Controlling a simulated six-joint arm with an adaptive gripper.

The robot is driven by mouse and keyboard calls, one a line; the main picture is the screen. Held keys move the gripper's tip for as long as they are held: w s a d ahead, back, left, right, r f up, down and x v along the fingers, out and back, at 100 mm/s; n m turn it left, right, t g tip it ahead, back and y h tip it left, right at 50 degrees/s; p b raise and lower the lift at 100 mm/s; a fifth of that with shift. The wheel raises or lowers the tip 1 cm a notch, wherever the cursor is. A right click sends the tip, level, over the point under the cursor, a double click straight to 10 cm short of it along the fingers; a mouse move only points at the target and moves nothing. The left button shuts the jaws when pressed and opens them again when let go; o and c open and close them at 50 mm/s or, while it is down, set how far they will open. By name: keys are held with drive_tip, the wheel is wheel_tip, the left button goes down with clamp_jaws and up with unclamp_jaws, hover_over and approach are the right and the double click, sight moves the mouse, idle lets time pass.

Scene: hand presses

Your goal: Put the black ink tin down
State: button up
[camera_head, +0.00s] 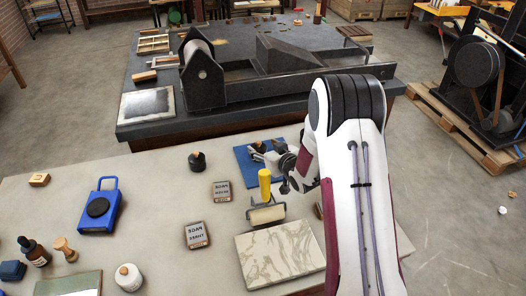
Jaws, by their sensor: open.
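My gripper (262,152) is over the blue mat (244,171), at the right of the near table. It is open. Small dark shapes show at its fingers, and I cannot tell whether one of them is the black ink tin. A squat black round container with a tan knob (197,162) stands upright on the table, left of the mat and apart from my gripper. I cannot tell whether it is the ink tin. My arm and gripper hide the right part of the mat.
A yellow-handled roller (265,198) stands just in front of my gripper. Two lettered blocks (221,192) (196,235) and a marbled slab (280,253) lie nearby. A blue tool with a black disc (99,207) is at left. The table between it and the blocks is clear.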

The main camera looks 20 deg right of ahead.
wheel_tip(320, 180, up, 5)
drive_tip(key=shift+f, duration=0.1)
idle(0.3)
idle(0.6)
drive_tip(key=s+r+m+g+h, duration=0.2)
drive_tip(key=s+r+g+h, duration=0.2)
drive_tip(key=s+r, duration=1.4)
drive_tip(key=s+a+g, duration=0.2)
drive_tip(key=s, duration=1.2)
drive_tip(key=s+a+g+y, duration=0.1)
drive_tip(key=s+a, duration=0.2)
drive_tip(key=s, duration=1.1)
drive_tip(key=shift+s+a+f+g+y, duration=0.2)
drive_tip(key=shift+s+f+g+y, duration=0.1)
drive_tip(key=shift+s+f+g, duration=0.1)
